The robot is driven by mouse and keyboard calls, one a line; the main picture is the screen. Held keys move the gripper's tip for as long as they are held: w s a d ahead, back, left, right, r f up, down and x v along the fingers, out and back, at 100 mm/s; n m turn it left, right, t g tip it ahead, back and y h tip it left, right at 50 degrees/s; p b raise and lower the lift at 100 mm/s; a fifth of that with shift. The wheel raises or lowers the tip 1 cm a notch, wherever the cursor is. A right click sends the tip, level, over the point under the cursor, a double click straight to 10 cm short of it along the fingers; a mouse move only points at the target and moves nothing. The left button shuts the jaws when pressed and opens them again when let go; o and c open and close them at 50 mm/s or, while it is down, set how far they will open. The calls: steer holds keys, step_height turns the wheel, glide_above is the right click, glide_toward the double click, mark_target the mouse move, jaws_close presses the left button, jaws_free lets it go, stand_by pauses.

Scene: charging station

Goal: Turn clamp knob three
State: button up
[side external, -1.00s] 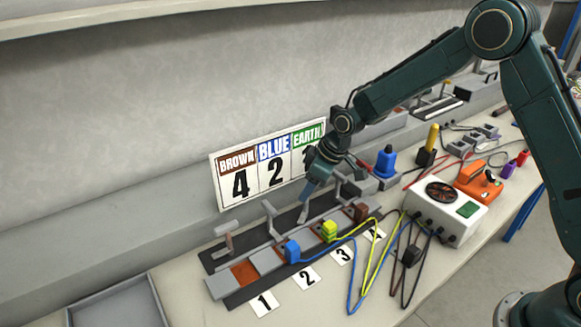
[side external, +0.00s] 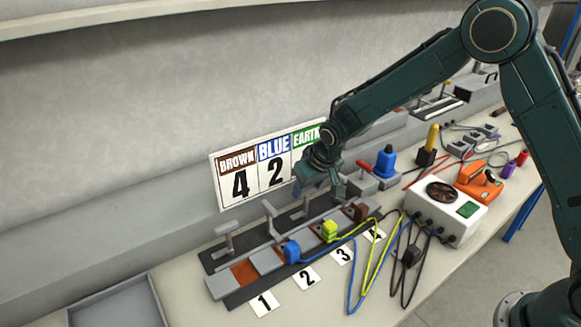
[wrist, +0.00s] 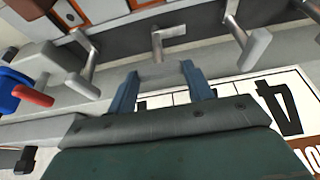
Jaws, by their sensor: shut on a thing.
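Several grey T-shaped clamp knobs stand in a row behind the numbered cable slots. Clamp knob three (wrist: 157,48) is centred in the wrist view, and its grey handle lies between the fingers of my gripper (wrist: 159,85). My gripper is shut on that handle. In the side view, my gripper (side external: 318,183) hides the handle from above, and the knob's post (side external: 305,207) shows below it. Knob two (side external: 270,215) and knob one (side external: 226,240) stand to the left. Knob four (wrist: 84,70) is left of my gripper in the wrist view.
The colour sign (side external: 265,165) stands close behind my gripper. Blue (side external: 291,251), yellow-green (side external: 329,230) and brown (side external: 361,211) connectors sit in the row. An empty tray (side external: 115,305) is at front left.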

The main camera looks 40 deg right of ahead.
stand_by(0.3)
steer(key=o, duration=1)
steer(key=shift+r, duration=0.1)
steer(key=shift+v, duration=6.85)
steer(key=shift+s, duration=0.1)
steer(key=s+d+r, duration=0.3)
steer(key=s+r, duration=0.2)
steer(key=s, duration=0.2)
steer(key=s+d+r, duration=0.3)
steer(key=s+r, duration=0.2)
steer(key=s, duration=0.3)
steer(key=shift+t, duration=0.6)
steer(key=s+d, duration=0.1)
steer(key=s, duration=0.4)
steer(key=s+d, duration=0.1)
steer(key=s, duration=0.4)
steer(key=s+d, duration=0.1)
steer(key=s, duration=0.4)
steer(key=shift+s+f, duration=0.1)
steer(key=shift+f, duration=0.2)
